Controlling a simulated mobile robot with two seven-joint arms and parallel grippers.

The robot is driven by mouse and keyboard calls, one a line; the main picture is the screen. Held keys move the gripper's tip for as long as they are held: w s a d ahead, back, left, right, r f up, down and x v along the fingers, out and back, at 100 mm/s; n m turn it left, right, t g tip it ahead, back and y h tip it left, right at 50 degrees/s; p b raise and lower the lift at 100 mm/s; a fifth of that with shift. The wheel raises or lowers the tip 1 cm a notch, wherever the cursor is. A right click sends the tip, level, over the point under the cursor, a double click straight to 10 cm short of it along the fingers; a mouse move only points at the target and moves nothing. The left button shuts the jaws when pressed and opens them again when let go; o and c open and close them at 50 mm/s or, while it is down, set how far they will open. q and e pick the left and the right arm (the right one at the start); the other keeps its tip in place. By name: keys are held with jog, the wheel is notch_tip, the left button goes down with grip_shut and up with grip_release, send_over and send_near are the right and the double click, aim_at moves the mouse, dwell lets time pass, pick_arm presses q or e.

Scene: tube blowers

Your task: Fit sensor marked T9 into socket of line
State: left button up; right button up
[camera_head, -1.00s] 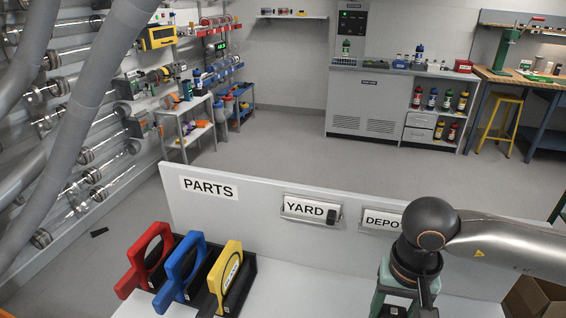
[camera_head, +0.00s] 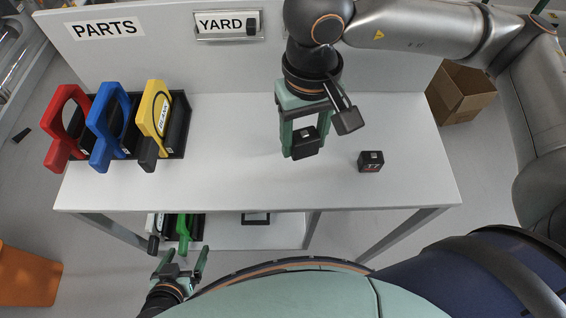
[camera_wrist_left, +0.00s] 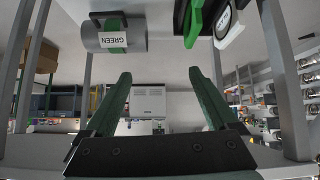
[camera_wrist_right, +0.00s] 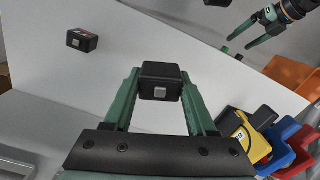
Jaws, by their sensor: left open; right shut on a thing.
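My right gripper (camera_head: 304,146) is shut on a small black block-shaped sensor (camera_head: 306,140) over the white table. In the right wrist view the held sensor (camera_wrist_right: 159,82) sits between the green fingertips, with a light square on its face. I cannot read a T9 mark on it. A second black sensor (camera_head: 370,161) with a small label lies on the table to the right; it also shows in the right wrist view (camera_wrist_right: 82,40). Its label is too small to read surely. My left gripper (camera_head: 180,262) is open and empty, low in front of the table. No line socket is in clear view.
Red (camera_head: 67,128), blue (camera_head: 109,127) and yellow (camera_head: 153,120) ring-handled pieces stand in a black rack at the table's left, under the PARTS sign (camera_head: 102,29). A YARD sign (camera_head: 222,24) is on the back panel. A cardboard box (camera_head: 461,92) is right. The table middle is clear.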

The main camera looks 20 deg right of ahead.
jog(key=s+a+b, duration=0.4)
jog(key=s+a, duration=0.1)
jog(key=s, duration=0.3)
send_over(285, 168)
jog(key=shift+n, duration=0.4)
jog(key=f, duration=0.9)
jog(key=shift+s+f, duration=0.15)
jog(key=shift+s, duration=0.2)
jog(key=f, duration=0.3)
jog(key=shift+w+f, duration=0.3)
jog(key=shift+f, duration=0.05)
pick_arm(q)
jog(key=f, duration=0.2)
jog(key=w+d+f, duration=0.1)
jog(key=shift+f, duration=0.4)
